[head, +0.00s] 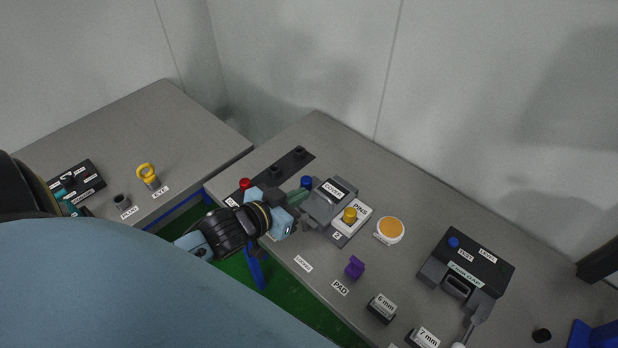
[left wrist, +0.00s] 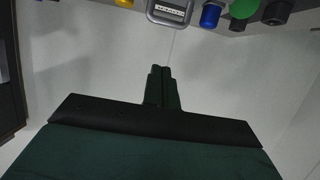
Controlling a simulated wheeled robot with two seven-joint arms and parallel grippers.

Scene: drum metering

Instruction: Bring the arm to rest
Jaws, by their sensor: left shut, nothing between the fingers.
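My left gripper (head: 298,196) is over the left end of the long grey table (head: 330,140), close to the grey cover unit (head: 325,203) and a blue knob (head: 306,182). In the left wrist view its narrow dark green fingers (left wrist: 162,76) are closed together with nothing between them. The arm comes in from the lower left. I cannot tell from the head view how high the fingertips are above the table. My right gripper is in neither view.
A red knob (head: 245,183) is left of the gripper. A yellow knob (head: 349,215), an orange-topped round pot (head: 390,230), a purple block (head: 354,267) and a black test box (head: 466,270) stand to the right. A second table (head: 150,120) holds a yellow eye (head: 148,176).

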